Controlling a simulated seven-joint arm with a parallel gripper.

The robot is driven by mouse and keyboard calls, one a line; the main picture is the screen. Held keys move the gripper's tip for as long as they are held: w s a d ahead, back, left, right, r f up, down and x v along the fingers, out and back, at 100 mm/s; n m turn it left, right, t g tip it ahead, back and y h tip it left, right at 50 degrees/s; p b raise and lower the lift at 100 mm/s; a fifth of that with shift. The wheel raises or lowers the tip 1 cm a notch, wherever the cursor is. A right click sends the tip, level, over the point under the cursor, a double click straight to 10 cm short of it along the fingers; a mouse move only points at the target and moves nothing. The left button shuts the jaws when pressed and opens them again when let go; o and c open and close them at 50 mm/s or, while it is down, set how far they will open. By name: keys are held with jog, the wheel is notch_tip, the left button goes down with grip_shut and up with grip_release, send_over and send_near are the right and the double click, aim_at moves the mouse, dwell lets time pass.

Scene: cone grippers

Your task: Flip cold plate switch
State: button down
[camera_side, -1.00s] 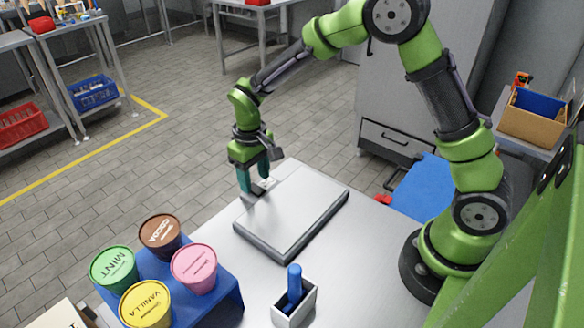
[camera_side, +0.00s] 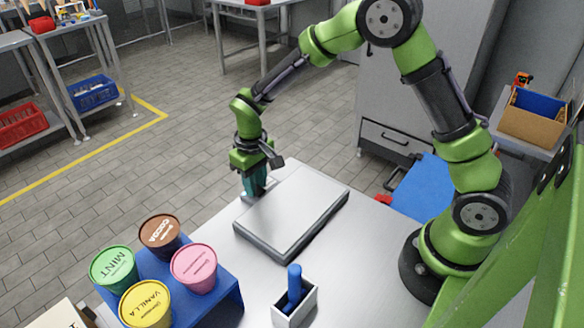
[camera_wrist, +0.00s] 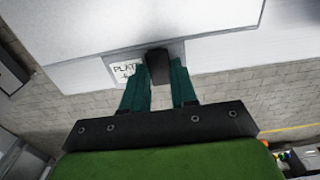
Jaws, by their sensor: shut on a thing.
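The cold plate (camera_side: 292,210) is a flat silver slab on the table. It also fills the upper part of the wrist view (camera_wrist: 120,30). In the wrist view its dark switch (camera_wrist: 157,66) sticks out from the plate's edge, beside a white label (camera_wrist: 125,72) reading "PLATE". My gripper (camera_wrist: 159,78) has its teal fingers on either side of the switch and is shut on it. In the side view my gripper (camera_side: 255,190) points down at the plate's far left corner, and its fingers hide the switch there.
A blue rack (camera_side: 232,297) with mint, cocoa, vanilla and pink tubs stands at the front left. A white holder (camera_side: 297,308) with a blue-handled tool stands in front of the plate. The table's edge lies close behind my gripper.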

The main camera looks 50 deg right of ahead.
jog(key=shift+s+t, duration=0.25)
jog(key=shift+t, duration=0.65)
jog(key=c, duration=0.9)
grip_release()
jog(key=s+r, duration=0.1)
jog(key=r, duration=0.4)
jog(key=s+r, duration=0.1)
jog(key=r, duration=0.5)
jog(key=s+r, duration=0.1)
jog(key=r, duration=0.4)
jog(key=shift+r, duration=0.3)
